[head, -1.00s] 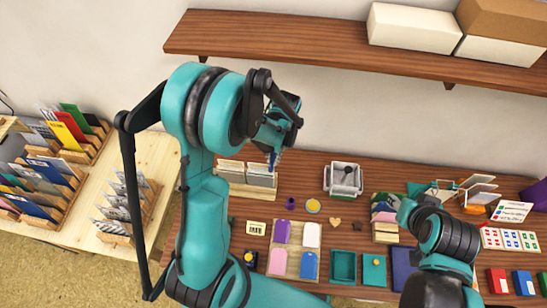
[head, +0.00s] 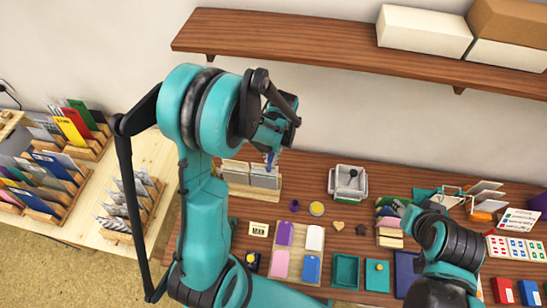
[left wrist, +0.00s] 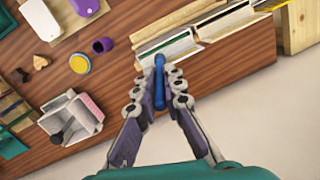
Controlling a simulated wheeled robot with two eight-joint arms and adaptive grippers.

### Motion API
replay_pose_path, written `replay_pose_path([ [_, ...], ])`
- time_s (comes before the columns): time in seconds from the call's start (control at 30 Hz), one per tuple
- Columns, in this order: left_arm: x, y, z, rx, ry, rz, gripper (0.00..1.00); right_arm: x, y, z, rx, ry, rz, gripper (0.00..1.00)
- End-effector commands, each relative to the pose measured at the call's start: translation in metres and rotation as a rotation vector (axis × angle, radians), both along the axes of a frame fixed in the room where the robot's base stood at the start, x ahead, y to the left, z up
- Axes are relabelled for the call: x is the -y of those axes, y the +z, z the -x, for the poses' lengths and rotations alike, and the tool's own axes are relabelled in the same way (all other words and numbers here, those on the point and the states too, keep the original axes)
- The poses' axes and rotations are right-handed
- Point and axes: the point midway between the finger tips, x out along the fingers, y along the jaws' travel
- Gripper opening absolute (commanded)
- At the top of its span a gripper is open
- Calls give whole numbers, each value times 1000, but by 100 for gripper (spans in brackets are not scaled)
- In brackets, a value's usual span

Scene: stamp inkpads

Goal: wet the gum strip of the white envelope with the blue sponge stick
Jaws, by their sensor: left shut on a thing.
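My left gripper (head: 271,150) is raised near the back of the table, by a wooden holder (head: 268,194) of upright pale envelopes or cards. In the left wrist view my left gripper (left wrist: 160,82) is shut on the blue sponge stick (left wrist: 160,64), which stands out between the fingertips. The stick's tip appears close to the holder's contents in that view; I cannot tell whether it touches. White pieces (left wrist: 165,42) show in the holder; I cannot tell which is the white envelope, or see its gum strip. My right gripper (head: 402,207) is at the right, its fingers unclear.
A purple cup (head: 295,205) and a yellow round pad (head: 317,209) lie in front. Colored tags lie on a board (head: 272,262). A wooden shelf (head: 330,48) with boxes hangs on the wall above.

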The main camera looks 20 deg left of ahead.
Motion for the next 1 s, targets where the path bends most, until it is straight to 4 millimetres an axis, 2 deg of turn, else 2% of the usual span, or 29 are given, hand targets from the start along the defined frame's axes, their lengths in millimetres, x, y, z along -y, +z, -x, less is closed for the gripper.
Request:
replay_pose_path([
  [1.0,-25,0,6,0,1,-1,0,0,-7,0,0,0,0,40],
])
